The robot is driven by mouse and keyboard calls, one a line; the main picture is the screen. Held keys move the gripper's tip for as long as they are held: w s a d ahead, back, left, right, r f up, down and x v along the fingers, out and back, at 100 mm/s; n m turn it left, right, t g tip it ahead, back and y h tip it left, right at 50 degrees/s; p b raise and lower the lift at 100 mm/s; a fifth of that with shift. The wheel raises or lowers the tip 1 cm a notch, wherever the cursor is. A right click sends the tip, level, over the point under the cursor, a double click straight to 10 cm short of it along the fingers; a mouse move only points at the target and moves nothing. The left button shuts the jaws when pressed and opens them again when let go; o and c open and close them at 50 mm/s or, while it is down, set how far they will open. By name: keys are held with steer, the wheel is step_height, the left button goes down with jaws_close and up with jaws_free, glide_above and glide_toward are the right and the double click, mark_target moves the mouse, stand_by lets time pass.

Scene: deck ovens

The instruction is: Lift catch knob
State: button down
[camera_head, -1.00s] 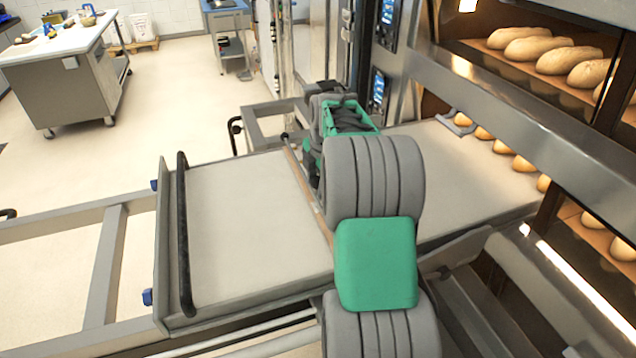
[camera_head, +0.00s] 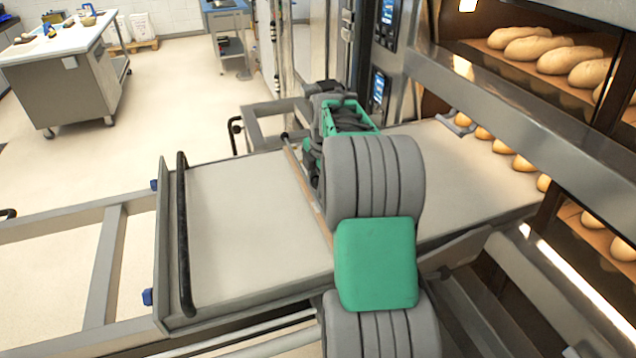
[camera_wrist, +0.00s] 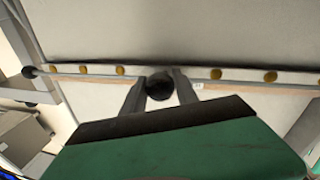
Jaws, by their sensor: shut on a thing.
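The catch knob (camera_wrist: 159,86) is a small dark round knob in the wrist view, in front of a pale rail with several brass-coloured studs. My gripper (camera_wrist: 160,90) has its two grey fingers on either side of the knob, shut on it. In the head view my arm covers the knob and the fingertips. The loader (camera_head: 240,235) is a flat pale belt in a metal frame, with one end pushed into the deck oven. A wooden strip (camera_head: 309,195) crosses the belt beside my arm.
Loaves (camera_head: 540,48) sit on the oven decks at the right. A black bar handle (camera_head: 184,235) stands at the loader's left end. Grey rails (camera_head: 105,265) extend left. A steel worktable (camera_head: 65,60) stands far left, with clear floor before it.

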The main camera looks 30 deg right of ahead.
stand_by(0.4)
steer(key=shift+r, duration=1.05)
steer(key=c, duration=1.4)
jaws_free()
steer(key=o, duration=0.3)
steer(key=shift+s+r, duration=0.1)
steer(key=shift+o, duration=0.8)
steer(key=r+b, duration=0.1)
steer(key=r, duration=0.2)
steer(key=s+r, duration=0.1)
steer(key=r, duration=0.3)
steer(key=shift+s+r+b, duration=0.2)
steer(key=shift+r+b, duration=0.05)
steer(key=shift+b, duration=0.1)
